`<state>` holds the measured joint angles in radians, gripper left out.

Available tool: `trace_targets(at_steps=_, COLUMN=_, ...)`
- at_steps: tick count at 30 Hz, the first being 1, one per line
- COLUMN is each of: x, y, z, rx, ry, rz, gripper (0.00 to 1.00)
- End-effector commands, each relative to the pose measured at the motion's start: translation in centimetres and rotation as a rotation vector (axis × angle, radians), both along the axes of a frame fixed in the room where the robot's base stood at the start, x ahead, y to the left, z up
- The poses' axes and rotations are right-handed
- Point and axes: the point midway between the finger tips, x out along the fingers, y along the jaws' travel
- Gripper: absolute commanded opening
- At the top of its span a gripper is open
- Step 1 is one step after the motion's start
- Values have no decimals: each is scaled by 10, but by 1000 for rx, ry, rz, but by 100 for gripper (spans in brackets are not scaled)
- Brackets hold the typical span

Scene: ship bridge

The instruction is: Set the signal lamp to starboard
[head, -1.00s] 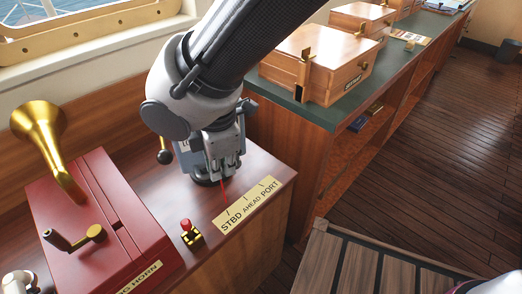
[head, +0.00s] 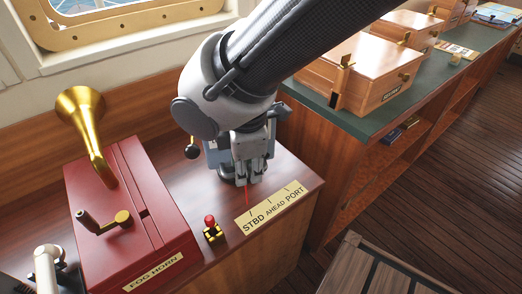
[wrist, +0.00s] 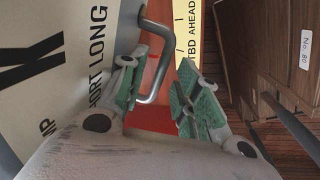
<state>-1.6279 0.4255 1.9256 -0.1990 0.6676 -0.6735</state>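The signal lamp (head: 212,152) stands on the wooden console, mostly hidden behind my gripper (head: 250,178) in the head view. A black ball-ended lever (head: 192,151) sticks out at its left. Its red pointer (head: 247,197) is by the STBD end of the plate (head: 270,207) marked STBD AHEAD PORT. In the wrist view, the lamp's pale lettered side (wrist: 70,50) is at the left and its grey bent handle (wrist: 157,50) is ahead. My gripper (wrist: 158,95) is open there, its green-padded fingers apart. The handle's lower end is close to the left finger; contact is unclear.
A red fog horn box (head: 135,215) with a brass horn and crank is left on the same console. A small red button (head: 211,222) sits between box and plate. A green-topped counter (head: 372,122) with wooden boxes is behind right.

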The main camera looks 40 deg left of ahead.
Motion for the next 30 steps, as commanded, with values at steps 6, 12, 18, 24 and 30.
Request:
trace_targets(at_steps=6, x=-4, y=-4, z=36, rx=6, ry=0, rz=1, gripper=32)
trace_targets(at_steps=12, x=-10, y=-10, z=81, rx=6, ry=0, rz=1, gripper=32)
trace_targets(at_steps=18, x=-12, y=-15, z=109, rx=4, ry=0, rz=1, gripper=32)
trace_targets(at_steps=24, x=-13, y=-16, z=116, rx=1, ry=0, rz=0, gripper=32)
trace_targets(at_steps=30, x=-13, y=-16, z=115, rx=1, ry=0, rz=0, gripper=32)
